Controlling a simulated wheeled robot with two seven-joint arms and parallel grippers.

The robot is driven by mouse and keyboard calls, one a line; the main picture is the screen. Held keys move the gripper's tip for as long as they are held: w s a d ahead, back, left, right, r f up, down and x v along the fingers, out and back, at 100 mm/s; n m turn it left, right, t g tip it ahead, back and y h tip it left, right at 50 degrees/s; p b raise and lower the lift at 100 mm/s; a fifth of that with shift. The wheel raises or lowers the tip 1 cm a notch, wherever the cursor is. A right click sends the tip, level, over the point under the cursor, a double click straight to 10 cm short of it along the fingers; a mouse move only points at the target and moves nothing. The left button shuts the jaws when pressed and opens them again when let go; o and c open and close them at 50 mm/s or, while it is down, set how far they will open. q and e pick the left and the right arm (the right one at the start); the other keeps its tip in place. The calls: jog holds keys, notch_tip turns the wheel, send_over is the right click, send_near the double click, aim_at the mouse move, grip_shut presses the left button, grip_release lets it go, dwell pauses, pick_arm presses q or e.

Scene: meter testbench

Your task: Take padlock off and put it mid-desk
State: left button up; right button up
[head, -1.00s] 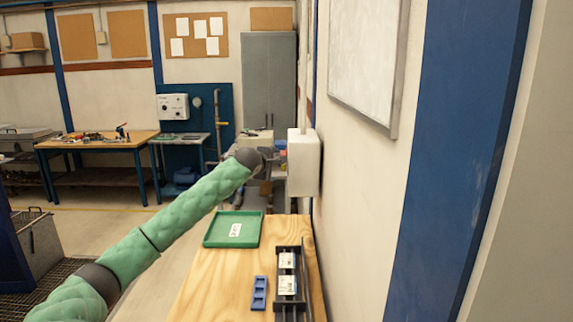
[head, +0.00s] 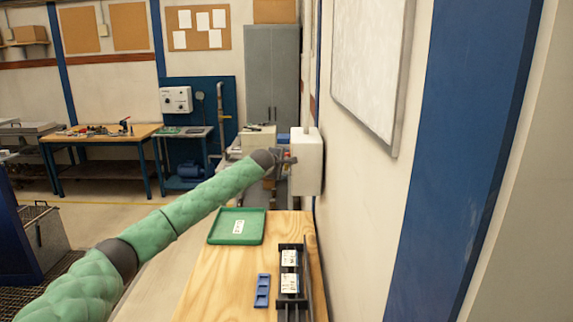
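My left arm reaches in from the left, and its dark gripper (head: 287,161) is at the left side of the white wall box (head: 308,163). The gripper is small and dark here, so I cannot tell whether its fingers are open or shut. A small reddish spot shows at the gripper, but I cannot make out whether it is the padlock. The wooden desk (head: 222,286) stands below, in front of the box. My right gripper is not in view.
On the desk are a green tray (head: 255,238) with a white label, a small blue holder (head: 262,291) and a black rack (head: 304,299) with white modules. The desk's left part is bare. The wall is close on the right.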

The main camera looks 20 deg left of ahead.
pick_arm(q)
jog(key=shift+w, duration=0.1)
jog(key=c, duration=1.1)
